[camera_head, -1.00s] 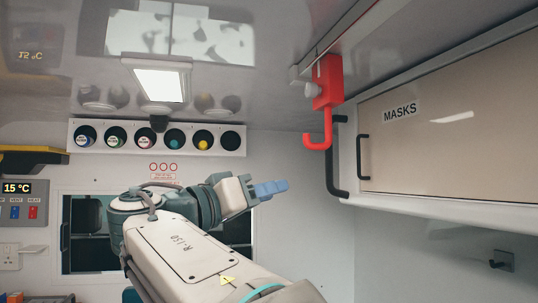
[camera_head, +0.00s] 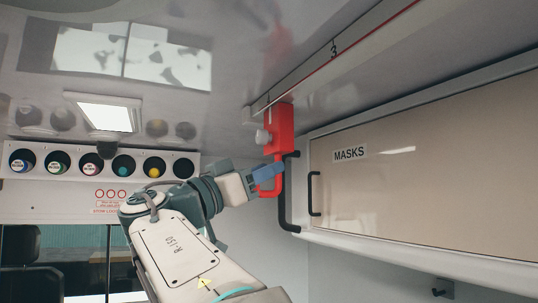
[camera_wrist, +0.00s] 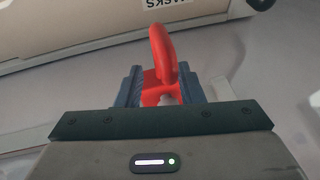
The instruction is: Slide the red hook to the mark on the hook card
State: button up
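The red hook (camera_head: 280,128) hangs from a ceiling rail (camera_head: 325,60), with a pale knob (camera_head: 262,137) on its left side. My gripper (camera_head: 268,173) is at the hook's lower, curved part, and its blue fingers cover some of it. In the wrist view the hook (camera_wrist: 163,50) stands between my two fingers (camera_wrist: 161,88), which are apart on either side of it. I cannot tell whether both touch it. The rail carries a "3" mark (camera_head: 334,49) farther right of the hook. No hook card can be made out.
A wall cabinet labelled MASKS (camera_head: 349,153) stands right of the hook, with a black handle (camera_head: 315,193). A black grab bar (camera_head: 286,195) is close beside the hook. A rack of round holders (camera_head: 90,163) is at the left. A ceiling lamp (camera_head: 103,113) is above it.

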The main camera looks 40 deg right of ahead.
jog(key=shift+p+x, duration=0.3)
jog(key=shift+x, duration=0.9)
grip_shut()
jog(key=shift+a+f, duration=0.1)
